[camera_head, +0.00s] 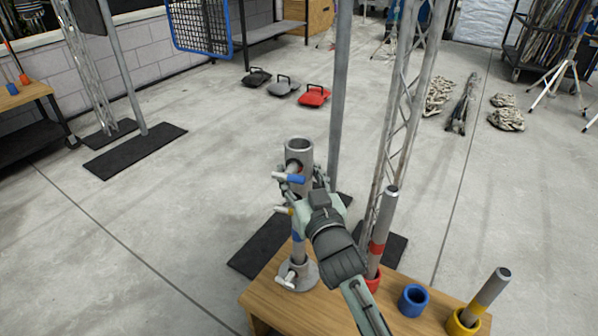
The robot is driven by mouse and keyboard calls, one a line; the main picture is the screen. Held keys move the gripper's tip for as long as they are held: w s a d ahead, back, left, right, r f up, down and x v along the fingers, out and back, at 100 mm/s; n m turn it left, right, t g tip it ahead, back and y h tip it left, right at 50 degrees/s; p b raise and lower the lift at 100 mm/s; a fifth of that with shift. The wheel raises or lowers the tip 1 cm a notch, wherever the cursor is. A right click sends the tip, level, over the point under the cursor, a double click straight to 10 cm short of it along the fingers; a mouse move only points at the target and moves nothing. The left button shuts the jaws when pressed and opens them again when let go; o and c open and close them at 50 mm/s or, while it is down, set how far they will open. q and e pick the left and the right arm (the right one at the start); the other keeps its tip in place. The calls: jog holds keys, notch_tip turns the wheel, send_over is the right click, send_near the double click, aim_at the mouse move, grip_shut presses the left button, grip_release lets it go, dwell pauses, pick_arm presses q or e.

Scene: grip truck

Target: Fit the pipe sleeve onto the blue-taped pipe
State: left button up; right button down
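The pipe sleeve (299,160) is a grey metal tube with an open top, held upright, with a blue-ended bolt and a yellow-ended bolt on its left side. My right gripper (298,187), whose arm comes from the bottom right, is closed around the sleeve, its fingers partly hidden. Directly below, the blue-taped pipe (298,246) stands upright in a round metal flange base (304,279) on the wooden table (268,296). The sleeve lines up over this pipe; I cannot tell whether it is around the pipe's top. My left gripper is not in view.
A red-taped pipe (382,232) stands in a red holder to the right. The blue holder (413,301) is empty. A yellow-taped pipe (487,294) leans in a yellow holder. A truss (398,130) and a grey pole (339,90) rise behind the table.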

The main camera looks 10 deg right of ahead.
jog(key=c, duration=0.6)
grip_release()
jog(key=shift+c, duration=0.2)
jog(key=shift+f, duration=0.25)
jog(key=s, duration=1.2)
jog(key=shift+d+r, duration=0.2)
jog(key=shift+d, duration=0.2)
